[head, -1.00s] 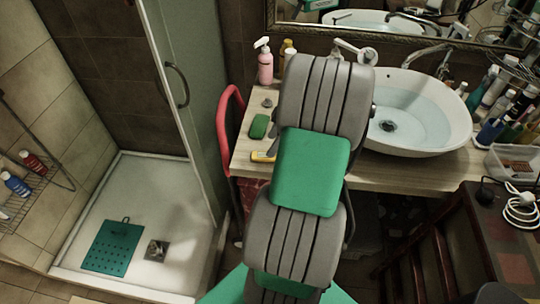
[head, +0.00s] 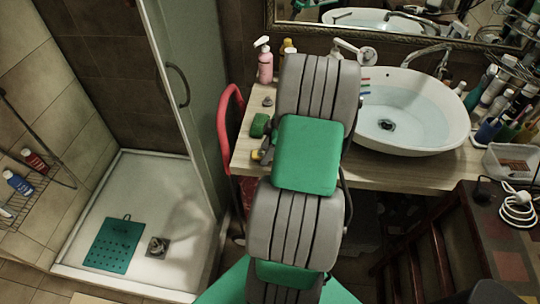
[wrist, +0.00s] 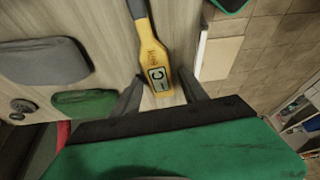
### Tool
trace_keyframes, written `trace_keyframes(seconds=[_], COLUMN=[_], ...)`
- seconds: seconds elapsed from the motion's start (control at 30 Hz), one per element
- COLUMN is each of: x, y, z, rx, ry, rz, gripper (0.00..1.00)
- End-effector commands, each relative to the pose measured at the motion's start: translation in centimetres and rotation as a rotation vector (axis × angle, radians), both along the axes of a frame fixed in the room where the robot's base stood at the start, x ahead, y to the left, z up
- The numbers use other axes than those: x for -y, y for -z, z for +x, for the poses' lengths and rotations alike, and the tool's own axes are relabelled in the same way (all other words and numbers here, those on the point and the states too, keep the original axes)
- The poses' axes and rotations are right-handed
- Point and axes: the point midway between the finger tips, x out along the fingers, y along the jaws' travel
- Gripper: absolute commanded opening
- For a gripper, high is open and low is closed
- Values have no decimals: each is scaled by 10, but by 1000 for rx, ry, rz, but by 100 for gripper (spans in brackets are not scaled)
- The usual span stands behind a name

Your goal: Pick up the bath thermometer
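The bath thermometer (wrist: 154,55) is a yellow paddle-shaped stick with a small grey display marked C. It lies on the wooden counter in the wrist view, and its wide end reaches between my fingers. In the head view only a bit of yellow (head: 255,155) shows at the counter's front left, the rest hidden by my arm. My gripper (wrist: 160,76) is open, its two dark fingers on either side of the thermometer's wide end with gaps to both. I cannot tell whether the fingertips are at counter height.
A green sponge-like block (wrist: 85,105) and a grey pad (wrist: 45,62) lie left of the thermometer in the wrist view. A pink pump bottle (head: 265,66) stands at the back. The basin (head: 410,115) is right of my arm. A red rail (head: 226,130) borders the counter's left end.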

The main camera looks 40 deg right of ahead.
Motion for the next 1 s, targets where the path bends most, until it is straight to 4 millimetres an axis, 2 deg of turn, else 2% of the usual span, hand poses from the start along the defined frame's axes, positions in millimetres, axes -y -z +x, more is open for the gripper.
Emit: trace_keyframes(seconds=[0.07, 0.6, 1.0], x=[0, 0, 0], y=[0, 0, -4], z=[0, 0, 0], rx=[0, 0, 0], ry=[0, 0, 0], rz=[0, 0, 0], gripper=[43, 0, 0])
